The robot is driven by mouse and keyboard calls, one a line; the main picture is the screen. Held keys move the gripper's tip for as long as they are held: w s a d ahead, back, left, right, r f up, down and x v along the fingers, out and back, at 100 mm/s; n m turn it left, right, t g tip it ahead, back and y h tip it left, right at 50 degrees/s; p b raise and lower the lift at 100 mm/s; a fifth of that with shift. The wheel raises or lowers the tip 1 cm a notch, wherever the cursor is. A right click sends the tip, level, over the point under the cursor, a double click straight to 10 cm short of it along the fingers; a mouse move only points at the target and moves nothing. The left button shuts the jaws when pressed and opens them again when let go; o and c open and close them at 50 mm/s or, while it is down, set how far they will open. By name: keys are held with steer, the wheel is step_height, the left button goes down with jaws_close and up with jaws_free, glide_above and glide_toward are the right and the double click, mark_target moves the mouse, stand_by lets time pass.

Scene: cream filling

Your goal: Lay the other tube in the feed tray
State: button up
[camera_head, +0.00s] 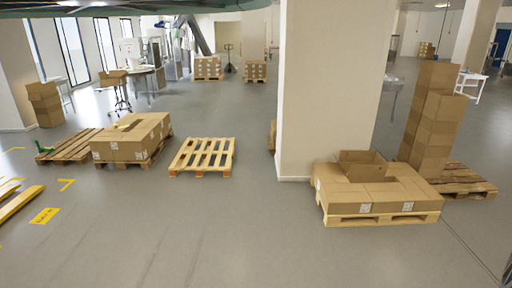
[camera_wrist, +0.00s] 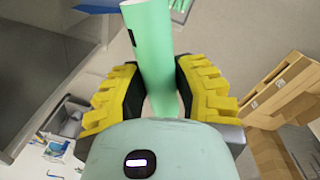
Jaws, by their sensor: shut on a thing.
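In the wrist view my gripper (camera_wrist: 160,92) has its two yellow-ridged fingers on either side of a pale green tube (camera_wrist: 153,40). I cannot make out the feed tray for certain in either view. My gripper does not show in the head view.
The head view shows a pillar (camera_head: 328,90), a pallet with cartons (camera_head: 375,194), an empty pallet (camera_head: 203,156) and another carton stack (camera_head: 130,139) over open grey floor.

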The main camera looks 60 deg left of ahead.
steer(key=s+d+f+m+g+h+p, duration=0.1)
steer(key=s+f+m+p, duration=0.25)
steer(key=s+f, duration=0.55)
steer(key=s+f+m+p, duration=0.2)
steer(key=s+f+p, duration=0.3)
steer(key=s, duration=0.9)
steer(key=shift+w+d+f+b, duration=0.15)
steer(key=shift+f+b, duration=0.8)
steer(key=shift+f, duration=1.05)
steer(key=shift+w+f+b, duration=0.1)
steer(key=shift+f+b, duration=0.8)
steer(key=shift+f, duration=1.05)
steer(key=shift+w+f+b, duration=0.1)
steer(key=shift+f+b, duration=0.3)
steer(key=shift+b, duration=0.05)
steer(key=shift+c, duration=0.4)
